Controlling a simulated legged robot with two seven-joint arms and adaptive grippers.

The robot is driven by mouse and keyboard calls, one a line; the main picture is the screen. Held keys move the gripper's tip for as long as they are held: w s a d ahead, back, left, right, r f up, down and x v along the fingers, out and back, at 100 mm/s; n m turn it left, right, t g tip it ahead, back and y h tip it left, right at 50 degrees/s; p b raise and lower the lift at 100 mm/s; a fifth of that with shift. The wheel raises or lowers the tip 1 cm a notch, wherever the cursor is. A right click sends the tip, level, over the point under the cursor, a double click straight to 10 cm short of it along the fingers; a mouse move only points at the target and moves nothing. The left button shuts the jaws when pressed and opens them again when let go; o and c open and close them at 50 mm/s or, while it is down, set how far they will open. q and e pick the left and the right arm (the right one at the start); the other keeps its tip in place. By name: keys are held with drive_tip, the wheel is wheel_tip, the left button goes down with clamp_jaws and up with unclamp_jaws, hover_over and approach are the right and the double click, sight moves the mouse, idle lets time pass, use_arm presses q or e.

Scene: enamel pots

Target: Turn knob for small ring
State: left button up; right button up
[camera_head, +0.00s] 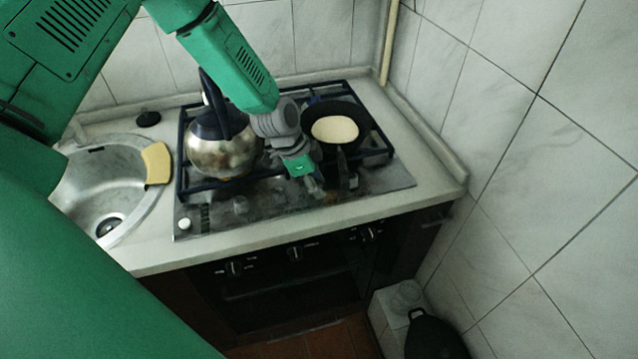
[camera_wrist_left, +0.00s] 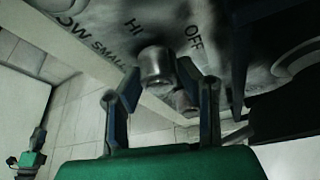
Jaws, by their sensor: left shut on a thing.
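My left gripper (camera_head: 314,186) reaches down to the right front part of the gas hob (camera_head: 283,198). In the left wrist view, its two fingers (camera_wrist_left: 160,77) stand on either side of a grey metal knob (camera_wrist_left: 155,65) and are shut on it. The panel by this knob carries the words HI, OFF and SMALL. A second, smaller metal knob (camera_wrist_left: 187,100) shows beyond, near the right finger. In the head view the gripper largely hides the held knob.
A metal kettle (camera_head: 222,155) stands on the left of the hob. A black pan (camera_head: 345,112) with a pale round food (camera_head: 335,130) sits at the back right, close behind the gripper. A sink (camera_head: 105,190) with a yellow sponge (camera_head: 156,162) lies left. Tiled walls bound the back and right.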

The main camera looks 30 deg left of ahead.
use_arm(q)
drive_tip(key=n+y, duration=0.1)
drive_tip(key=n, duration=0.2)
drive_tip(key=shift+a+t, duration=0.15)
drive_tip(key=shift+t, duration=0.25)
drive_tip(key=n+y+p, duration=0.1)
drive_tip(key=n, duration=0.2)
drive_tip(key=shift+s+n+t, duration=0.1)
drive_tip(key=shift+n+t, duration=0.2)
drive_tip(key=n+y+p, duration=0.1)
drive_tip(key=n, duration=0.3)
drive_tip(key=shift+f+y, duration=0.1)
drive_tip(key=shift+y, duration=0.3)
drive_tip(key=shift+s+n, duration=0.1)
drive_tip(key=shift+n, duration=0.6)
drive_tip(key=shift+f, duration=0.1)
drive_tip(key=o, duration=1.1)
drive_tip(key=shift+o, duration=0.2)
